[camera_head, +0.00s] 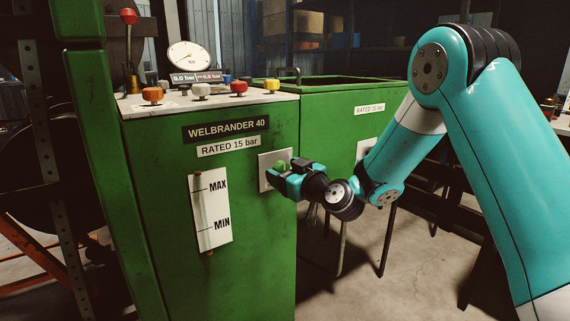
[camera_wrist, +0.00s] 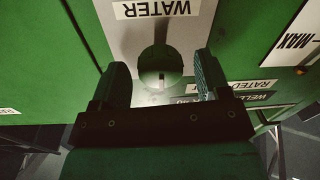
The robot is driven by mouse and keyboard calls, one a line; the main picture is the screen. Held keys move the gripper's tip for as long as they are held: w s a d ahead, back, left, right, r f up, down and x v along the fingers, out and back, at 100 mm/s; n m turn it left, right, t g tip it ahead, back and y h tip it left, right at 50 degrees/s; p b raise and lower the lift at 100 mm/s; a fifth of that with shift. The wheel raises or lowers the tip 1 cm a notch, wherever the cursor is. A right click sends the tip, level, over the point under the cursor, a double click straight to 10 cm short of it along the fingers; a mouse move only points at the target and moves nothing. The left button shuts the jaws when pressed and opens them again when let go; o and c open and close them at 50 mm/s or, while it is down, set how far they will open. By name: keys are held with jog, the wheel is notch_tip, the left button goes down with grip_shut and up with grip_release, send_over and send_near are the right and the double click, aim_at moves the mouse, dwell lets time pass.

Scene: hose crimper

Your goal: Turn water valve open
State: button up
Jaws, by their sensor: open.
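The water valve is a rounded knob (camera_wrist: 160,66) on a pale plate (camera_wrist: 125,35) labelled WATER, upside down in the wrist view. A dark narrow part shows just above the knob there. In the head view the plate (camera_head: 264,180) is on the front of the green machine, and a green bit of the valve (camera_head: 282,163) shows beside my gripper (camera_head: 280,176). In the wrist view my gripper (camera_wrist: 161,64) is open, with one finger on each side of the knob. Gaps show between fingers and knob; I cannot tell whether they touch it further in.
The green WELBRANDER 40 cabinet (camera_head: 165,200) carries a MAX/MIN level gauge (camera_head: 211,212) left of the plate. Several coloured knobs (camera_head: 238,88) and a pressure dial (camera_head: 189,56) are on top. A green tank (camera_head: 345,125) stands behind to the right. Floor (camera_head: 425,255) shows below my arm.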

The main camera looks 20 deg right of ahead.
jog(key=shift+w+a, duration=0.1)
jog(key=shift+w, duration=0.15)
jog(key=c, duration=0.9)
jog(key=shift+c, duration=0.2)
